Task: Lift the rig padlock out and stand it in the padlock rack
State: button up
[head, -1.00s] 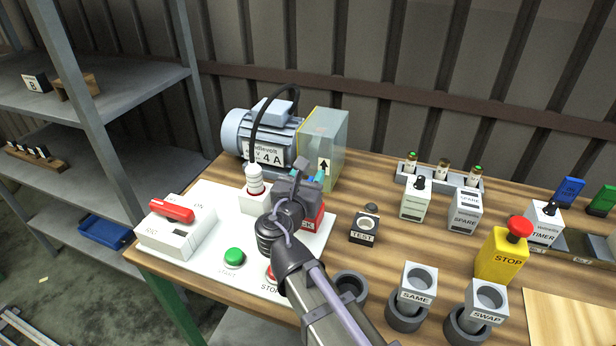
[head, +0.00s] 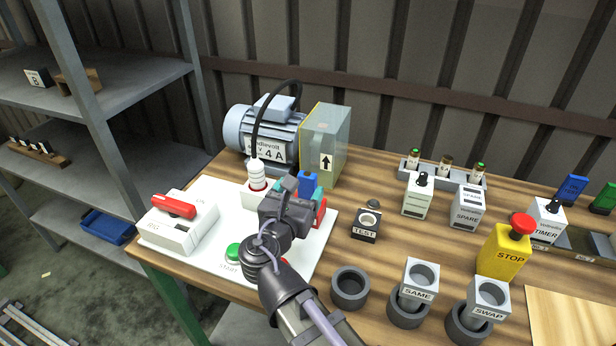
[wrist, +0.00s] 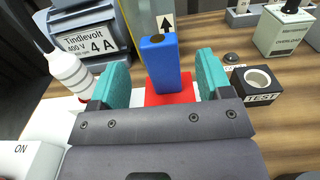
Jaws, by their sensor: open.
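A blue block (wrist: 160,64), which I take to be the rig padlock, stands upright in a red holder (wrist: 168,92) on the white panel. My open gripper (wrist: 163,76) has one teal finger pad on each side of it. A gap shows left of the block and a smaller one on its right. In the head view the blue block (head: 308,182) shows behind my gripper (head: 303,197), which hides most of the red holder. Similar blue (head: 571,189) and green (head: 604,199) pieces stand at the far right; I cannot tell whether they are in the padlock rack.
A white plug (head: 257,172) with a black cable stands left of the gripper, with the motor (head: 262,135) and grey box (head: 325,145) behind. A TEST block (head: 366,224) is close on the right. Round cups, switch boxes and a yellow STOP box (head: 503,251) stand further right.

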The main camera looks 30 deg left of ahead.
jog(key=v, duration=0.4)
jog(key=shift+s+d, duration=0.1)
jog(key=shift+s, duration=0.15)
jog(key=shift+r, duration=0.1)
